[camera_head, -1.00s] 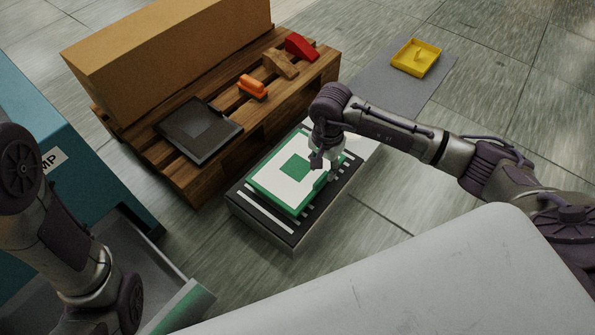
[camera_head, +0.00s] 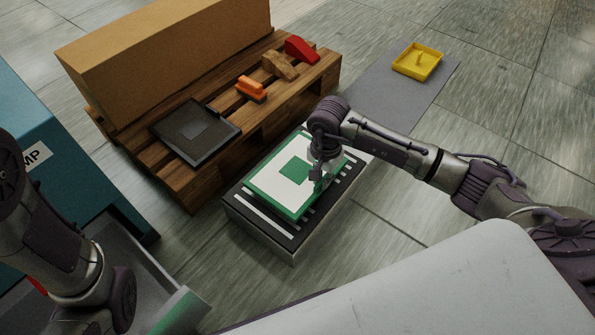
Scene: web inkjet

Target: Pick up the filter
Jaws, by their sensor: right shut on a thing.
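The filter (camera_head: 271,183) is a flat white panel with a green frame and a green square in its middle. It lies over a low dark slatted unit (camera_head: 241,212), and I cannot tell whether it is lifted off the slats. My right gripper (camera_head: 324,181) is at the filter's right edge, pointing down, shut on the green frame. My wrist hides part of that edge and the fingertips are small. My left arm is at the left edge, its gripper not visible.
A wooden pallet (camera_head: 187,188) behind holds a cardboard box (camera_head: 165,62), a dark framed panel (camera_head: 190,145), and orange, tan and red pieces. A yellow tray (camera_head: 417,62) lies on a grey mat (camera_head: 385,108). A teal cabinet (camera_head: 75,165) stands left. Floor at right is open.

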